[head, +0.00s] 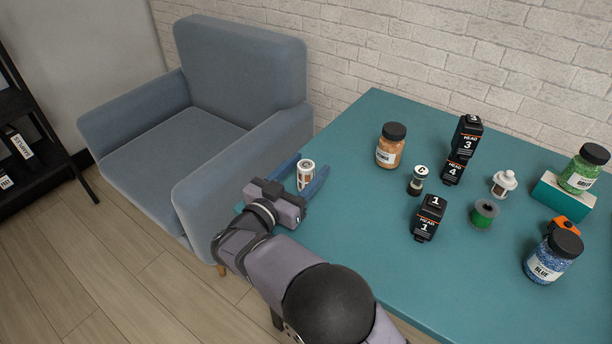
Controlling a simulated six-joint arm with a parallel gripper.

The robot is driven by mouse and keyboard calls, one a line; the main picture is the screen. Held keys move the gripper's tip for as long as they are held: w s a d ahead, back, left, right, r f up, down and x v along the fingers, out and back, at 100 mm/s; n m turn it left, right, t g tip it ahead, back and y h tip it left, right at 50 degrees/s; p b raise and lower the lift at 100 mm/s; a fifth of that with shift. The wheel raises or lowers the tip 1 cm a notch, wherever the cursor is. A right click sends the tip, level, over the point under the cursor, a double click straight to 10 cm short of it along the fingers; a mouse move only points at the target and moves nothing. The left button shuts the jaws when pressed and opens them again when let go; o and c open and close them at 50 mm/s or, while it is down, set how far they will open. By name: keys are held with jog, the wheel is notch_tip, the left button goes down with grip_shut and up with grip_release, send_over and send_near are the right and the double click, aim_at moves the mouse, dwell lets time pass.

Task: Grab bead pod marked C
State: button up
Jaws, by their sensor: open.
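The bead pod marked C (417,182) is a small dark jar with a white lid bearing a black C. It stands upright on the teal table (370,255), right of the middle of the view. My gripper (309,166) is open at the table's left edge, well to the left of that pod. A different small white cylinder with a brown label (306,176) appears between its blue fingers. I cannot tell whether the fingers touch it.
The table's front middle is clear.

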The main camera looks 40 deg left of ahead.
aim_at(307, 164)
jog(key=shift+w, duration=0.2)
jog(key=c, duration=1.2)
jog(key=shift+o, duration=0.2)
notch_tip(307, 164, up, 10)
jog(key=shift+r+p, duration=0.1)
jog(key=shift+p, duration=0.45)
